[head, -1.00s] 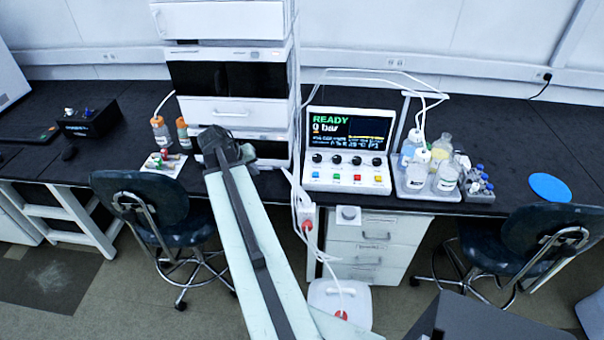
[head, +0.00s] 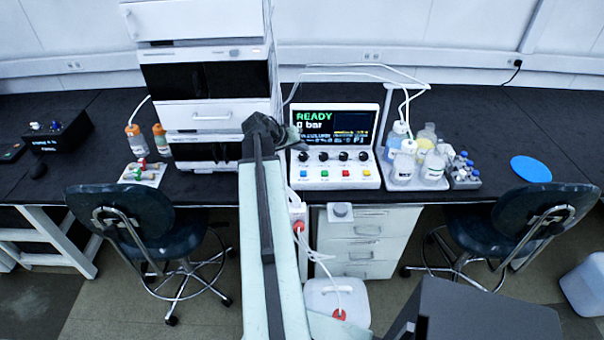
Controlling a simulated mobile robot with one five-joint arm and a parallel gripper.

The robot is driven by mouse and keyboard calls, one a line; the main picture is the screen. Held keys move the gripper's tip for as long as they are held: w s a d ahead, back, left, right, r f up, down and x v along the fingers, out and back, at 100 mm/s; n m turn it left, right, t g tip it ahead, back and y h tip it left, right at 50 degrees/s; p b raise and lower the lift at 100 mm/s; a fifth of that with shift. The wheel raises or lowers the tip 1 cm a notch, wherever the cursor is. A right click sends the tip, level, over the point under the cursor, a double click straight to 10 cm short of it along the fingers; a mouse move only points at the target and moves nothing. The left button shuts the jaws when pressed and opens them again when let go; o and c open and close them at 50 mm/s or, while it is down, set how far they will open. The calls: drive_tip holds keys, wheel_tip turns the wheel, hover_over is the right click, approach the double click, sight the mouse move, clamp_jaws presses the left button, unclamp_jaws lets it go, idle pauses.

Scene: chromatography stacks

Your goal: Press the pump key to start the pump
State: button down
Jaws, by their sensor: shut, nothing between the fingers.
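The white control unit (head: 312,183) stands on the black bench, right of the instrument stack. Its screen (head: 335,124) reads "READY" and "0 bar". Below the screen is a row of black knobs (head: 343,156), then a row of blue (head: 303,173), green (head: 325,173), red (head: 346,172) and yellow (head: 367,172) keys. The key labels are too small to read, so I cannot tell which is the pump key. My gripper (head: 297,137) is shut and empty, at the unit's left edge beside the screen in the picture. I cannot tell its distance from the panel.
The tall white instrument stack (head: 205,115) is behind and left of my gripper. A tray (head: 402,187) of bottles stands right of the control unit, with tubing arching above. A vial rack (head: 463,178) and blue disc (head: 531,169) lie farther right. Chairs stand at both sides.

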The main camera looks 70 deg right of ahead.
sight(301, 174)
wheel_tip(301, 174, down, 9)
drive_tip(key=b, duration=0.8)
drive_tip(key=shift+r, duration=0.2)
idle(1.3)
drive_tip(key=shift+f+b, duration=0.4)
drive_tip(key=shift+b, duration=0.1)
drive_tip(key=shift+f+b, duration=0.45)
drive_tip(key=shift+b, duration=0.05)
idle(0.5)
drive_tip(key=shift+r+p, duration=0.95)
drive_tip(key=shift+p, duration=0.05)
wheel_tip(301, 174, up, 5)
drive_tip(key=p, duration=0.5)
